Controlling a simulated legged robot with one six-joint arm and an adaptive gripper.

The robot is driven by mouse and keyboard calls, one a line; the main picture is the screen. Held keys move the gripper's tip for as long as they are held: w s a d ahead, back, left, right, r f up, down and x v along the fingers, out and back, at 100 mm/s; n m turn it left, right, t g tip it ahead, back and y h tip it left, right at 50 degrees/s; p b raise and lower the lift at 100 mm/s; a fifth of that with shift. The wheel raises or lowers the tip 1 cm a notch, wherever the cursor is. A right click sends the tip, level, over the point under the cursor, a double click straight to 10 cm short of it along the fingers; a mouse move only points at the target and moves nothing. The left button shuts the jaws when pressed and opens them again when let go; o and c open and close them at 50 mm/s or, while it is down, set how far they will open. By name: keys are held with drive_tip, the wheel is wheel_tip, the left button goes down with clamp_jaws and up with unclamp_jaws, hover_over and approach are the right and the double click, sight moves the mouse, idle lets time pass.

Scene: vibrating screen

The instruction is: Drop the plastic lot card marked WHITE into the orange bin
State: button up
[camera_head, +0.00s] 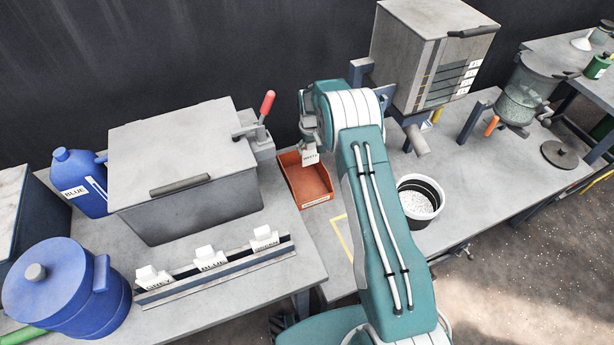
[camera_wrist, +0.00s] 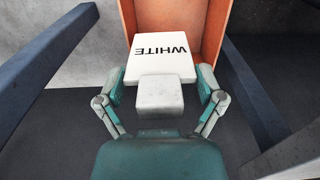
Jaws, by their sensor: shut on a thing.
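The white plastic lot card marked WHITE (camera_head: 310,158) is held by my gripper (camera_head: 309,141) over the back part of the orange bin (camera_head: 318,193). In the wrist view the card (camera_wrist: 160,66) shows its black lettering upside down, and my gripper (camera_wrist: 160,98) is shut on the card's thick tab. The orange bin (camera_wrist: 212,28) fills the top of that view behind the card. The bin sits on the grey bench, and its visible floor looks empty. Whether the card touches the bin cannot be told.
A rack (camera_head: 215,272) with several white cards stands at the front left. A grey lidded box (camera_head: 185,185) with a red-handled lever (camera_head: 267,105) is left of the bin. A bucket of white pellets (camera_head: 420,202) stands to the right, beyond my arm.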

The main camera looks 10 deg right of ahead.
drive_tip(key=shift+a+f, duration=0.25)
drive_tip(key=shift+f, duration=0.8)
drive_tip(key=shift+d, duration=0.15)
drive_tip(key=o, duration=0.8)
drive_tip(key=shift+r, duration=0.1)
wheel_tip(320, 180, up, 12)
drive_tip(key=shift+f, duration=0.15)
